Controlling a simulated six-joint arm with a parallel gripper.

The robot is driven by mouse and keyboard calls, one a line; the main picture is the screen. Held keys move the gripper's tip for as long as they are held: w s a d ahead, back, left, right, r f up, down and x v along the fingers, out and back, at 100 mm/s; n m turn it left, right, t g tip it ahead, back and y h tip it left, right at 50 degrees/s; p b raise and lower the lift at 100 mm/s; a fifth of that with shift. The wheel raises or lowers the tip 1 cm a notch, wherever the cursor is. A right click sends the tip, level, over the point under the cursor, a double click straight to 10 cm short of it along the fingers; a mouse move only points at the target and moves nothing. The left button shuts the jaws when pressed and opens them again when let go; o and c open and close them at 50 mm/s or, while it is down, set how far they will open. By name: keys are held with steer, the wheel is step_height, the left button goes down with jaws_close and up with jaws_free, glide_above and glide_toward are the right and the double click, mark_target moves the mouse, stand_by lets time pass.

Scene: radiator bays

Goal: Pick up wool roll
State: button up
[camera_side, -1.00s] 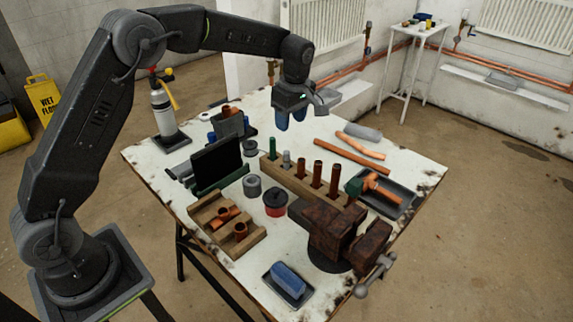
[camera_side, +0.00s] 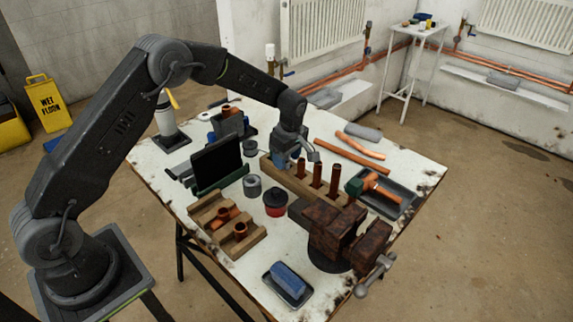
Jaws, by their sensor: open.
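My gripper (camera_side: 287,162) is open, with blue fingers pointing down. It is low at the left end of the wooden block (camera_side: 299,183) and covers the green and grey pieces there. I cannot tell whether it touches them. Which piece is the wool roll is not certain. A grey roll with a dark centre (camera_side: 252,186) stands upright on the white table, left of the block. A smaller dark grey roll (camera_side: 249,148) stands behind it. A grey rolled bundle (camera_side: 364,132) lies near the table's back edge. All three are apart from my gripper.
Copper tubes (camera_side: 316,174) stand upright in the block. A black screen-like panel (camera_side: 217,164), a red tin (camera_side: 275,202) and a wooden tray (camera_side: 226,227) are to the left. A rusty vise (camera_side: 332,232) is in front. A dark tray (camera_side: 388,200) is at right.

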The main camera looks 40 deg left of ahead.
steer(key=shift+f, duration=0.35)
steer(key=shift+c, duration=0.3)
jaws_close()
steer(key=shift+r, duration=0.1)
